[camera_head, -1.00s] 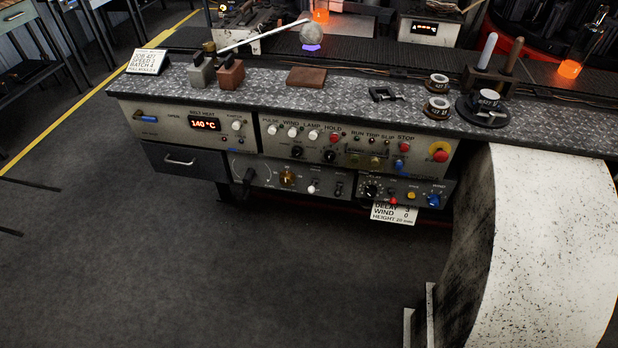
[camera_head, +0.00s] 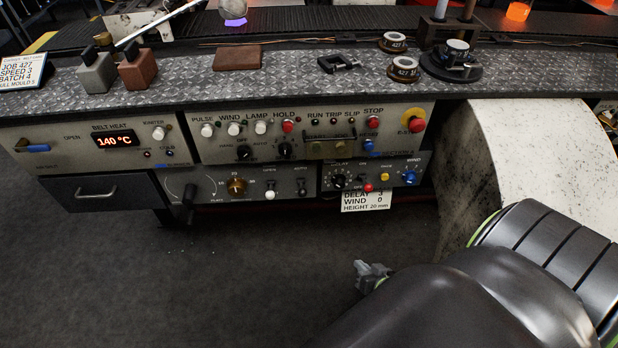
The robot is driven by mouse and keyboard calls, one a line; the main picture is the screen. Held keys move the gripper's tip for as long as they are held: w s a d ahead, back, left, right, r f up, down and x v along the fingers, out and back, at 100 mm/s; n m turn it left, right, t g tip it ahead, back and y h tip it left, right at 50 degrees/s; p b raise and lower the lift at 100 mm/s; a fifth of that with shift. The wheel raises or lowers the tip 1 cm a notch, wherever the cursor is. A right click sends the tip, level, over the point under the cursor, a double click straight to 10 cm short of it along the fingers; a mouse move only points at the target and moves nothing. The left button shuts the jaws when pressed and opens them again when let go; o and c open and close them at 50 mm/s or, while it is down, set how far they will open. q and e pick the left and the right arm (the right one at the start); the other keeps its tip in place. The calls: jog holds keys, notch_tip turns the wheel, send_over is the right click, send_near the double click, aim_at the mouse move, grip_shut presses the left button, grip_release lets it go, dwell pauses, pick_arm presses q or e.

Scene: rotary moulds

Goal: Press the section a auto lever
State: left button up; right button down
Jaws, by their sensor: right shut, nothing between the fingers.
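The section A panel (camera_head: 326,183) is at the right end of the lower row of controls, under a blue label that seems to read "SECTION A". A small red-tipped lever (camera_head: 368,187) sticks out of it, between a black delay knob (camera_head: 338,181) and a yellow button (camera_head: 384,177). The lettering above this lever is too small to read surely. My right gripper (camera_head: 364,274) is shut and empty, low in front of the console, below the panel and apart from it. My right arm hides its rear part. My left gripper is not in view.
A blue knob (camera_head: 409,178) is right of the yellow button. A white card (camera_head: 366,201) hangs below the lever. The red emergency stop (camera_head: 417,125) is above right. A pale curved housing (camera_head: 500,150) bounds the right side. The floor left of my gripper is clear.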

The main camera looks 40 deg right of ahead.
jog(key=w+d+r+m+t+y+b, duration=0.1)
jog(key=w+r+m+t+y+b, duration=0.1)
jog(key=w+r+t+b, duration=0.6)
jog(key=n+t+y+b, duration=0.1)
jog(key=t+y+b, duration=0.2)
jog(key=y+b, duration=0.4)
send_near(302, 189)
jog(key=s+d+f+y, duration=0.1)
jog(key=d, duration=0.2)
pick_arm(q)
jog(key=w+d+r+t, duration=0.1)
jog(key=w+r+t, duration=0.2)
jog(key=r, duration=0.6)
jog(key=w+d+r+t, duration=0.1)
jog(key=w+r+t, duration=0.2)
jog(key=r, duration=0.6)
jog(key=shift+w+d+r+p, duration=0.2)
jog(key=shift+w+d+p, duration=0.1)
jog(key=shift+p, duration=0.05)
pick_arm(e)
jog(key=shift+s+d, duration=0.1)
jog(key=shift+s, duration=0.05)
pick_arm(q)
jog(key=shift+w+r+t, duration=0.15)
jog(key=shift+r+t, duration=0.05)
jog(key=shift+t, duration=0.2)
pick_arm(e)
jog(key=x, duration=1)
